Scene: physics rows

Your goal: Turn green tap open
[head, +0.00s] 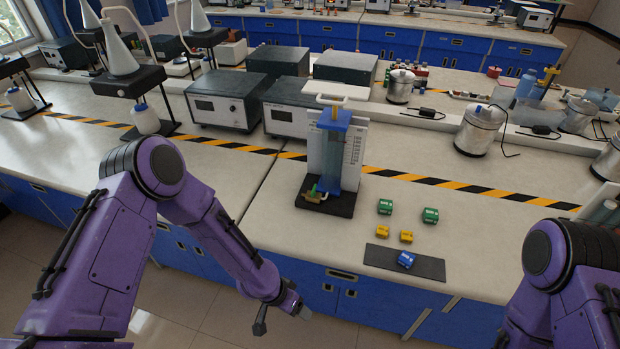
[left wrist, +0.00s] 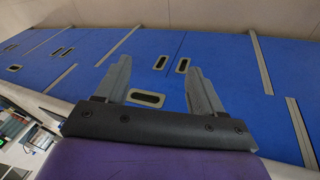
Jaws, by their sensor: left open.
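A tall apparatus with a clear blue column (head: 331,150) stands on a black base (head: 335,207) near the counter's front edge. A small green tap (head: 313,190) shows low on its front left, beside a brownish block; it is too small to tell how its handle is turned. My left gripper (head: 283,321) is open and empty, below the counter top in front of the blue cabinets, well short of the tap. In the left wrist view its two fingers (left wrist: 160,68) stand apart before blue cabinet doors. My right arm shows at the right, but its gripper is out of view.
Grey boxes (head: 222,100) stand behind left. The counter left of the apparatus (head: 225,178) is clear.

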